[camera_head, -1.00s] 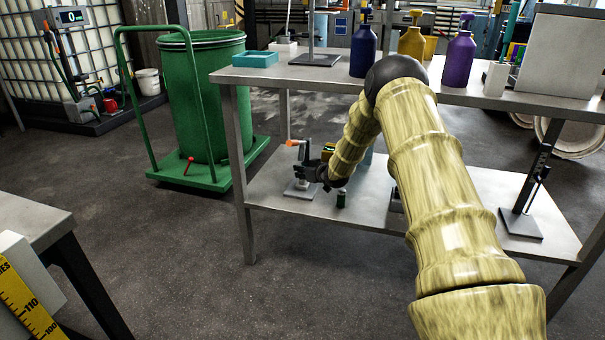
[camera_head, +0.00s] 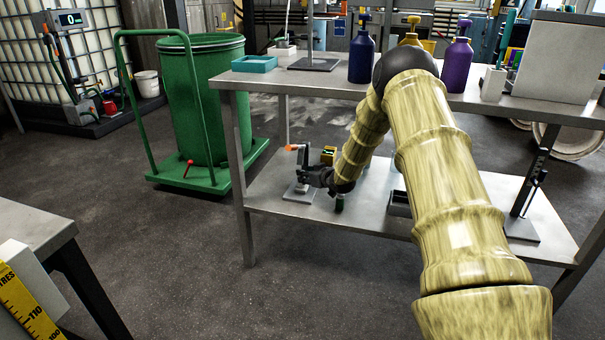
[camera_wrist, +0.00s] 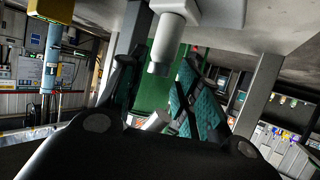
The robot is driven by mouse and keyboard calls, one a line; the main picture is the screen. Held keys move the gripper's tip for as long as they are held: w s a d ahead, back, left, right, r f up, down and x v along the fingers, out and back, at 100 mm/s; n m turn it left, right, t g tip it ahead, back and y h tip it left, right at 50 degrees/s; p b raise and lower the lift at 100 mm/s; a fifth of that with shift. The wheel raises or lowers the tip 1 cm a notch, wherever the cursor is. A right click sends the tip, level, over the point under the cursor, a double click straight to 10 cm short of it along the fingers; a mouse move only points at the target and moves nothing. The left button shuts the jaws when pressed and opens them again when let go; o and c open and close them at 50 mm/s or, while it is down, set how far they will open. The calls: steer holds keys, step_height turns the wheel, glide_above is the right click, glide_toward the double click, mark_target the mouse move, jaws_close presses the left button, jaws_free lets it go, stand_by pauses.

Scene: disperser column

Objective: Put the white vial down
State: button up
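The vial cannot be made out in the head view.
A dark green small bottle (camera_head: 339,204) stands on the shelf near my wrist. A dark tray (camera_head: 399,204) lies to the right. The table top (camera_head: 285,80) is overhead, and a green drum (camera_head: 207,100) stands left.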

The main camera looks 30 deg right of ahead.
steer(key=p+v, duration=0.2)
steer(key=v, duration=0.5)
steer(key=s+a+f+m+g, duration=0.1)
steer(key=s+a+f+g, duration=0.6)
steer(key=s+a+f, duration=1.7)
steer(key=s+a+f+g, duration=0.1)
steer(key=s+a, duration=0.3)
steer(key=s, duration=0.6)
steer(key=s+a+f+g, duration=0.1)
steer(key=s+a+g, duration=0.2)
steer(key=s, duration=0.8)
steer(key=s+a+f+g, duration=0.1)
steer(key=s+a+g, duration=0.1)
steer(key=s+a, duration=0.4)
steer(key=s, duration=0.5)
steer(key=shift+g, duration=0.3)
steer(key=shift+f, duration=0.1)
